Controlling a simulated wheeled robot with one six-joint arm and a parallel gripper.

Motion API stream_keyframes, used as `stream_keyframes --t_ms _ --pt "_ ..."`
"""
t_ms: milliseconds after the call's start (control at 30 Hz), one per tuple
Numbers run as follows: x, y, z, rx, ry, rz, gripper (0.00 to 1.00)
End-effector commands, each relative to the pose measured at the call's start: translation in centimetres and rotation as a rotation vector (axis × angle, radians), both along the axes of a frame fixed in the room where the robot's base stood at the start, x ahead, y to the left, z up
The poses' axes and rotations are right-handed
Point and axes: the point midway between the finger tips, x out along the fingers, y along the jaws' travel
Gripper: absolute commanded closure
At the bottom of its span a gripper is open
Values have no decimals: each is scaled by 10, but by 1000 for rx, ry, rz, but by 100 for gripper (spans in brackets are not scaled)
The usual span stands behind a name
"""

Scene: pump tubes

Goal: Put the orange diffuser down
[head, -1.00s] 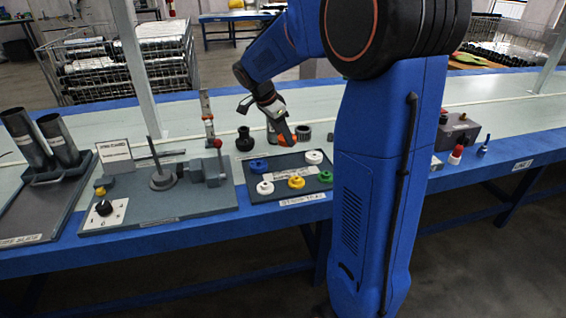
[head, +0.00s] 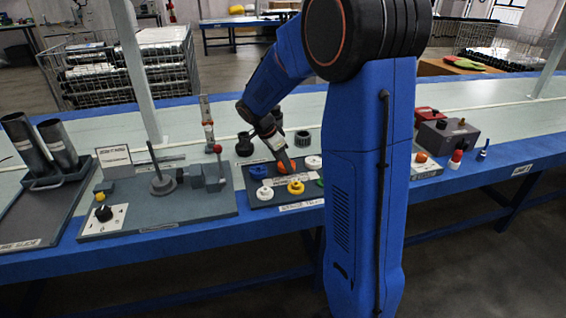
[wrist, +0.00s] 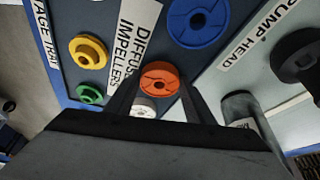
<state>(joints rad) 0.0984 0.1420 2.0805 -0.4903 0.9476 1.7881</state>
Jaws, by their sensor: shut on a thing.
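The orange diffuser (head: 283,166) is a small round disc held at the tip of my gripper (head: 282,158). In the wrist view the orange diffuser (wrist: 159,78) sits between the two dark fingers of my gripper (wrist: 158,92), which are shut on it. It is over the dark grey tray (head: 258,201), near the tray's white label strip (wrist: 132,45). I cannot tell whether it touches the tray. A white disc (wrist: 143,107) is partly hidden beyond it in the wrist view.
The tray also bears a blue disc (head: 258,169), a white disc (head: 264,191), a yellow disc (head: 295,186) and a partly hidden green one (head: 320,182). Black cylindrical parts (head: 244,145) stand behind it. A grey fixture board (head: 160,209) lies to the left.

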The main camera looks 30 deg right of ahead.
Motion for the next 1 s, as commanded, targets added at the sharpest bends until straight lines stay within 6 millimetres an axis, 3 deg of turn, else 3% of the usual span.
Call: stream_keyframes --t_ms 133,167,233,667,1000 --pt "0 0 -3 0 0 0 84" --pt "0 0 -3 0 0 0 47" --pt "0 0 -3 0 0 0 33" --pt "0 2 6 0 -1 0 33" --pt "1 26 62 0 -4 2 33"
